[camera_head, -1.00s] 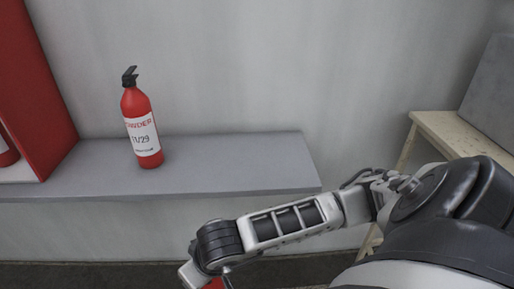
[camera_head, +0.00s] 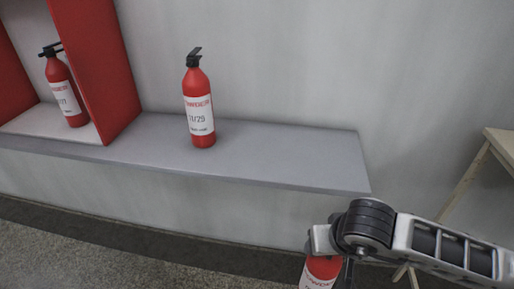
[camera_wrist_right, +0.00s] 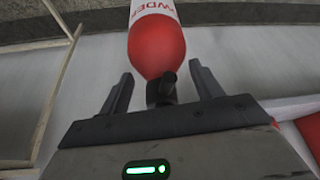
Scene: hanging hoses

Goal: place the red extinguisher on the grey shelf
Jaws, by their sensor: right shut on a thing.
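A red extinguisher (camera_head: 320,270) with a white label is held by my right gripper (camera_head: 335,256) at the bottom of the head view, in front of and below the shelf's right end. Its lower part is cut off by the frame. In the right wrist view the gripper's dark fingers (camera_wrist_right: 160,84) stand either side of the black top of the held extinguisher (camera_wrist_right: 157,45). The grey shelf (camera_head: 285,158) runs along the wall. A second red extinguisher (camera_head: 200,115) stands upright on it. My left gripper is not in view.
A red box-like cabinet (camera_head: 100,70) stands on the shelf's left part, with another extinguisher (camera_head: 66,92) upright inside. The shelf right of the standing extinguisher is bare. A pale wooden stand (camera_head: 462,185) is at the right.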

